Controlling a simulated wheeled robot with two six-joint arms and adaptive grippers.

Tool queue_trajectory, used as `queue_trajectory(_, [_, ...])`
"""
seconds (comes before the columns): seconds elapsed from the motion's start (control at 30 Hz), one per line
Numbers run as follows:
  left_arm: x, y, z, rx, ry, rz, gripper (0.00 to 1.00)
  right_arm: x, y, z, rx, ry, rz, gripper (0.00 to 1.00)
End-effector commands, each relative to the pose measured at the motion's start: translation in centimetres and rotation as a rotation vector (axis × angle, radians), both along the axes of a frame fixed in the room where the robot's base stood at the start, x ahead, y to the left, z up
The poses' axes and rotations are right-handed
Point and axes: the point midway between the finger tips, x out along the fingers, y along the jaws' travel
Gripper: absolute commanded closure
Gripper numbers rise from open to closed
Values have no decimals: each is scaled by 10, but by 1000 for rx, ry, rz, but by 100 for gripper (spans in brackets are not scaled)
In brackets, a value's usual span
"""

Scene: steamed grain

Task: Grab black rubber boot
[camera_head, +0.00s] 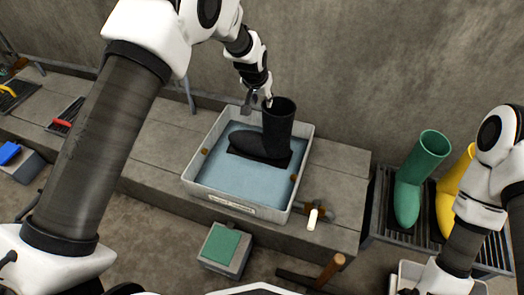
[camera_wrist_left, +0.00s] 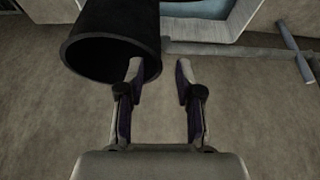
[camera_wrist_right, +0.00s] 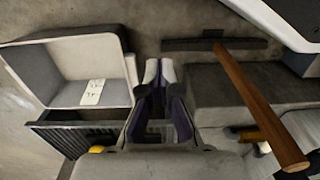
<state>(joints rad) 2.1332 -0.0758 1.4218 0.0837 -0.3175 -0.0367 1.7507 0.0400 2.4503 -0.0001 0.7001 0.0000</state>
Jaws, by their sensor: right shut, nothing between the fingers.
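The black rubber boot (camera_head: 277,132) stands upright in a white tray (camera_head: 306,160) of bluish liquid, its toe pointing left. My left gripper (camera_head: 257,101) is at the boot's top rim, on its left side. In the left wrist view the boot's open shaft (camera_wrist_left: 112,40) lies at the left, and my left gripper (camera_wrist_left: 157,70) is open with a gap between the fingers. One fingertip overlaps the shaft opening; I cannot tell if it touches. My right gripper (camera_wrist_right: 158,75) is shut and empty in the right wrist view, away from the boot.
Green boot (camera_head: 408,195) and yellow boot (camera_head: 447,190) stand on a dark rack at the right. A white-handled brush (camera_head: 313,218) lies right of the tray. A grey block with a green top (camera_head: 224,244) stands in front. A wooden-handled tool (camera_wrist_right: 262,115) is near my right gripper. A wall rises behind.

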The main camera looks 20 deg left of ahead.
Motion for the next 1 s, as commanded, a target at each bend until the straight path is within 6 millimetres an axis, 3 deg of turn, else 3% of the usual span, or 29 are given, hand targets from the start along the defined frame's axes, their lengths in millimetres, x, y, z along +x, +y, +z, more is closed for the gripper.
queue_trajectory(0.03, [4, -2, -19, 0, 1, -1, 65, 0, 0, -15, 0, 0, 0, 100])
queue_trajectory(0.13, [10, -3, -31, 0, 1, 0, 65, 0, 0, -21, 0, 1, 0, 100])
queue_trajectory(0.4, [13, -3, -32, 0, 1, 0, 65, 0, 0, -20, 0, 0, 0, 100])
queue_trajectory(0.43, [13, -3, -33, 0, 1, 0, 72, 0, 0, -20, 0, 0, 0, 100])
queue_trajectory(0.5, [13, -3, -33, 0, 1, 0, 96, 0, 0, -20, 0, 0, 0, 100])
queue_trajectory(0.53, [13, -3, -33, 0, 1, 0, 100, 0, 0, -20, 0, 0, 0, 100])
queue_trajectory(0.87, [13, -3, -32, 0, -1, 0, 100, 0, 0, -20, 0, 0, 0, 100])
queue_trajectory(1.0, [14, -3, -21, 0, -2, 0, 100, 0, 0, -14, 0, 1, 0, 100])
